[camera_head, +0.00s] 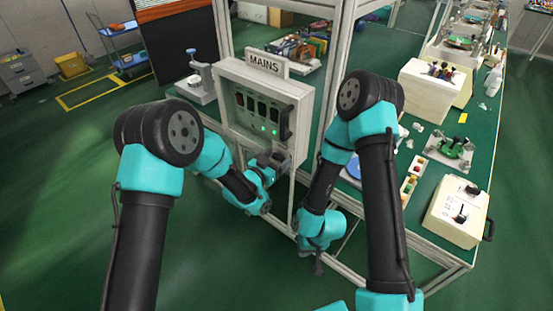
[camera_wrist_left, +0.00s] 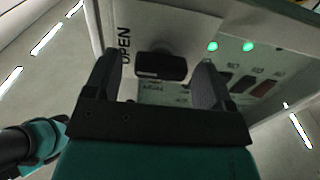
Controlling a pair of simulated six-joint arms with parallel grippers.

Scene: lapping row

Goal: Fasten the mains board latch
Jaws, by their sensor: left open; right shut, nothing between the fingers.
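The mains board (camera_head: 228,72) is a pale box under a MAINS sign, with dark windows and green lights on its front. In the left wrist view a black latch knob (camera_wrist_left: 160,66) sits on the panel beside the word OPEN. My left gripper (camera_head: 273,160) is at the lower right of the board. It is open, with one finger on each side of the knob in the left wrist view; I cannot tell whether they touch it. My right gripper (camera_head: 318,267) is shut and empty, low beside the frame and apart from the board.
A grey metal frame (camera_head: 338,60) stands around the board. A long green workbench (camera_head: 487,130) with machines and small parts runs along the right. A cream control box (camera_head: 455,215) sits at its near end.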

